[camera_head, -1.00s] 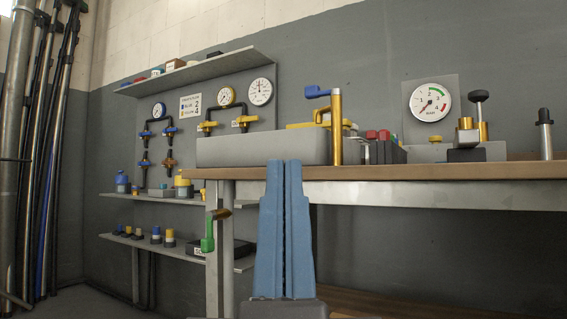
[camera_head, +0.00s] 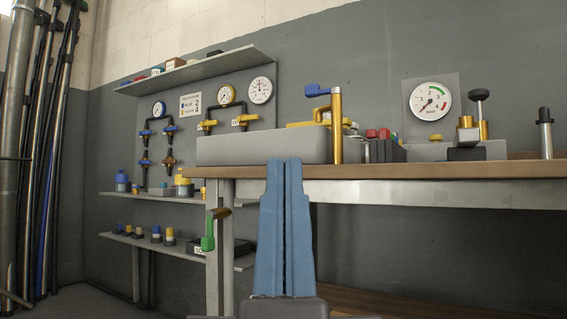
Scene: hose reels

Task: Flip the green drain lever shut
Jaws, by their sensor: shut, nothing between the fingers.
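The green drain lever (camera_head: 208,236) hangs downward from a brass valve (camera_head: 221,213) at the left end of the workbench, just below the bench top. My gripper (camera_head: 284,162) points up in the middle of the view, with its two blue fingers together and nothing between them. It is to the right of the green lever and apart from it in the picture. Its tips overlap the front edge of the bench top (camera_head: 420,171). How far the lever lies behind or in front of the fingers is hard to tell.
A brass tap with a blue handle (camera_head: 318,91) stands on the bench beside a grey basin (camera_head: 262,150). A bench leg (camera_head: 226,260) stands right behind the lever. Shelves (camera_head: 150,195) with small parts are at the left. The space under the bench at right looks clear.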

